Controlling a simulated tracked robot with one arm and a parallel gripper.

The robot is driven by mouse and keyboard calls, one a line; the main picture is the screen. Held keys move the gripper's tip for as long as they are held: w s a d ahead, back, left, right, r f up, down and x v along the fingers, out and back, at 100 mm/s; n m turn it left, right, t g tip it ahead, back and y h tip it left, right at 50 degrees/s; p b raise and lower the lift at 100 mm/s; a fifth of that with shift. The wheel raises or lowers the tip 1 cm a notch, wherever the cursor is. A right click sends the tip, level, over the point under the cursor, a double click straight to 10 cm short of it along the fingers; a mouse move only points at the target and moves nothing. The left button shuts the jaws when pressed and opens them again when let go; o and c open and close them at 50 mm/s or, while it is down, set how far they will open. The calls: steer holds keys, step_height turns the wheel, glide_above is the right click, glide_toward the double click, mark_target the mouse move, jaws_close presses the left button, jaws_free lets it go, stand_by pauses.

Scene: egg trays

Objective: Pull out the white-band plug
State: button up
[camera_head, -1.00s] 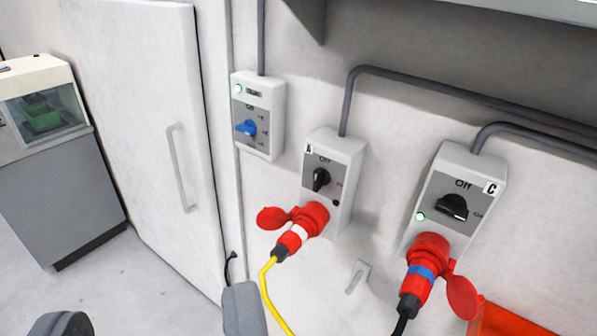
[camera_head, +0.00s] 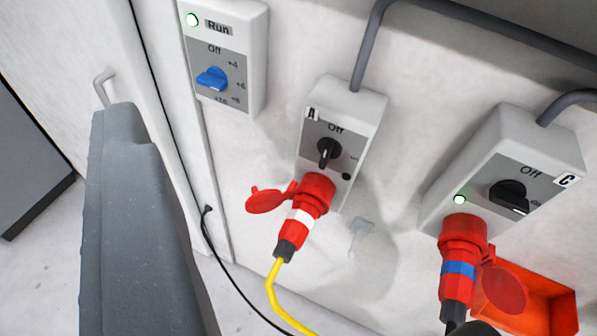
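The white-band plug (camera_head: 298,222) is a red plug with a white ring. It sits in the red socket under box A (camera_head: 343,120), with a yellow cable (camera_head: 273,285) running from its black end. The socket's red flap hangs open to the left. Box A has a black knob (camera_head: 329,153) below the word Off, and a dark lamp. My gripper (camera_head: 300,218) looks open and empty. One large grey finger stands left of the plug, apart from it. A dark rounded piece at the lower right edge seems to be the other finger's tip, mostly out of frame.
Box C (camera_head: 505,160) on the right has a lit green lamp and a blue-band plug (camera_head: 458,272) in its socket. A box marked Run (camera_head: 224,50) with a blue knob is at upper left. A red-orange bin (camera_head: 545,295) lies lower right. A black cable hangs below.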

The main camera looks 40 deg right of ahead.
steer(key=o, duration=0.5)
steer(key=shift+w, duration=0.15)
steer(key=n+g+p, duration=1)
steer(key=n+g, duration=0.5)
steer(key=n, duration=1.1)
glide_above(292, 232)
step_height(292, 232, down, 24)
step_height(292, 232, down, 13)
steer(key=shift+f+p, duration=0.1)
steer(key=shift+p, duration=0.8)
steer(key=shift+c, duration=0.4)
